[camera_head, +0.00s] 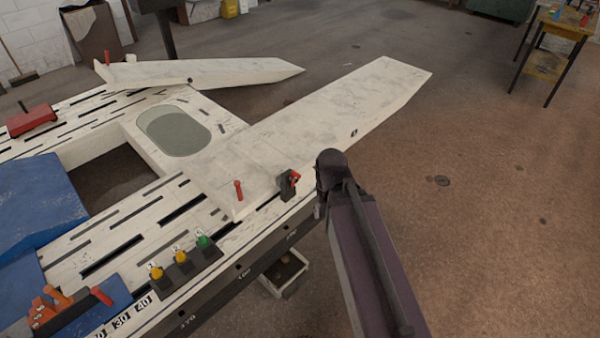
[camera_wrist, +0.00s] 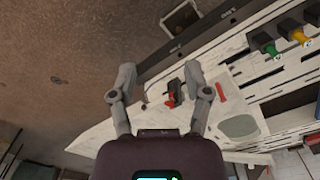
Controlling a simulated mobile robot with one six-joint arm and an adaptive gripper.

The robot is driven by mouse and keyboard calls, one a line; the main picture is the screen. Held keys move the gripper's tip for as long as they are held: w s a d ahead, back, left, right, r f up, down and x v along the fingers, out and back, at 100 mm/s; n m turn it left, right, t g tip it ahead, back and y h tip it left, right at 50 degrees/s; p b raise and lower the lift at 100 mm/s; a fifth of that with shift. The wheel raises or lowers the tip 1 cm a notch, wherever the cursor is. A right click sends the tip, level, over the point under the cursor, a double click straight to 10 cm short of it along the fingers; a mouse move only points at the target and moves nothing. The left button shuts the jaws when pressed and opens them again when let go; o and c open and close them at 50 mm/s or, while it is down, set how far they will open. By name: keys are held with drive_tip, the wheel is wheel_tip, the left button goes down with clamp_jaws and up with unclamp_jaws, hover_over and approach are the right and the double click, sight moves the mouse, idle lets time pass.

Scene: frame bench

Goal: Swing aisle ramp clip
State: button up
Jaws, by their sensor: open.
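The aisle ramp clip is a small black block (camera_head: 287,188) with a red lever (camera_head: 295,178), at the bench's near edge beside the ramp's base. The near ramp (camera_head: 340,100) is a long pale scuffed plate reaching out to the right. In the wrist view the clip (camera_wrist: 178,90) shows between and beyond my fingers, with its red lever (camera_wrist: 168,98) to its left. My gripper (camera_wrist: 160,78) is open and empty, its two grey fingers wide apart. I cannot tell its distance from the clip. My arm hides the gripper in the head view.
A red pin (camera_head: 238,190) stands on the ramp base. Yellow and green knobs (camera_head: 181,257) line the near edge. A second ramp (camera_head: 200,72) lies behind. A small tray (camera_head: 284,274) sits below the bench edge. The floor at right is mostly clear.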

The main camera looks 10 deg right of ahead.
drive_tip(key=shift+a, duration=0.25)
drive_tip(key=shift+w, duration=0.1)
drive_tip(key=w+a+f+m+t+y+b, duration=0.2)
drive_tip(key=w+f+m+y+b, duration=0.25)
drive_tip(key=w+f+b, duration=0.6)
drive_tip(key=w+a+f+m+t+y+b, duration=0.25)
drive_tip(key=w+f+m+b, duration=0.45)
drive_tip(key=b, duration=0.7)
drive_tip(key=w+d+f+m+t+y+b, duration=0.2)
drive_tip(key=w+d+f+m+t+b, duration=0.3)
drive_tip(key=b, duration=0.7)
drive_tip(key=w+d+f+m+t+y+b, duration=0.1)
drive_tip(key=w+d+f+m+t+b, duration=0.4)
drive_tip(key=w+f+m+b, duration=0.3)
drive_tip(key=w+d+m+b, duration=0.1)
drive_tip(key=w+m+b, duration=0.1)
drive_tip(key=w+b, duration=0.1)
drive_tip(key=shift+w+d+y+b, duration=0.3)
drive_tip(key=shift+d+y+b, duration=0.1)
drive_tip(key=shift+b, duration=0.4)
drive_tip(key=shift+w+a, duration=0.1)
